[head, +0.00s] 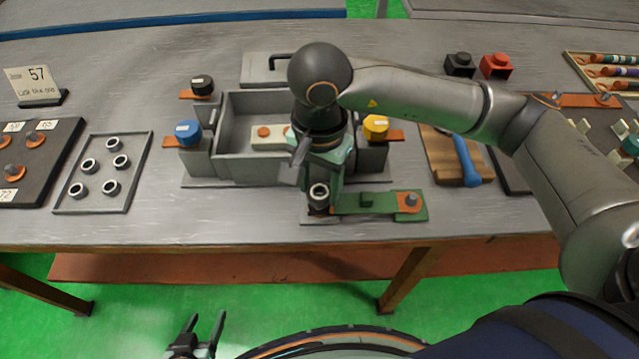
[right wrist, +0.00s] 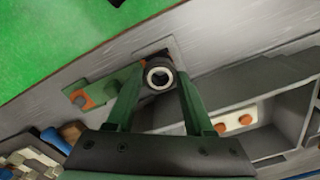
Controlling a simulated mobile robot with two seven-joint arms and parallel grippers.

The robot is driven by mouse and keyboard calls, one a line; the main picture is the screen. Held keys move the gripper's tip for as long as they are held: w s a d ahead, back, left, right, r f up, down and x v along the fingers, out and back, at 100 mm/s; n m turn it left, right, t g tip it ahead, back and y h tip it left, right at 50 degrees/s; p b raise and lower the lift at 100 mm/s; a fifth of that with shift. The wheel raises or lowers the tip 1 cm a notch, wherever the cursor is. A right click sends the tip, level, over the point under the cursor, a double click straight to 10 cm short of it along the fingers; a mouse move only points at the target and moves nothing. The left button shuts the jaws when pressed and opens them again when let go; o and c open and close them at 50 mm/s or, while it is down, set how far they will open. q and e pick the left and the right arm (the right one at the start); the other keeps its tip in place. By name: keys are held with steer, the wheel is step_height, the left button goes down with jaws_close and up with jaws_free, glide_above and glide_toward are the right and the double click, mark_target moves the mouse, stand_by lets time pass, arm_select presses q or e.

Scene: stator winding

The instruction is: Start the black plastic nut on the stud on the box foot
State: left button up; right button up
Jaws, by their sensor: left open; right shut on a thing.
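The black plastic nut (head: 319,191), a dark ring with a pale rim around its hole, is held between the fingers of my right gripper (head: 310,176). It also shows at the fingertips in the right wrist view (right wrist: 158,75). The nut is over the left end of a green foot (head: 385,205) in front of the grey box (head: 262,102). The stud under the nut is hidden, so I cannot tell whether they touch. Another stud (head: 411,198) stands on the orange pad at the foot's right end. My left gripper (head: 207,322) is open and empty, low in front of the table.
A tray (head: 140,170) at left holds several similar nuts. Blue (head: 188,132), yellow (head: 376,127) and black (head: 202,84) caps stand around the box. A blue-handled tool (head: 466,160) lies on a wooden block at right. The table between tray and box is clear.

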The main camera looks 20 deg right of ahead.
stand_by(0.7)
steer(key=shift+f+b, duration=0.1)
steer(key=shift+b, duration=0.35)
steer(key=shift+s+f+b, duration=0.15)
steer(key=shift+f+b, duration=0.7)
steer(key=shift+b, duration=0.95)
stand_by(1.6)
steer(key=m+b, duration=0.1)
steer(key=m, duration=0.1)
steer(key=shift+f+m, duration=0.1)
steer(key=shift+m, duration=0.3)
steer(key=m, duration=0.3)
steer(key=shift+b, duration=0.35)
steer(key=shift+m, duration=0.3)
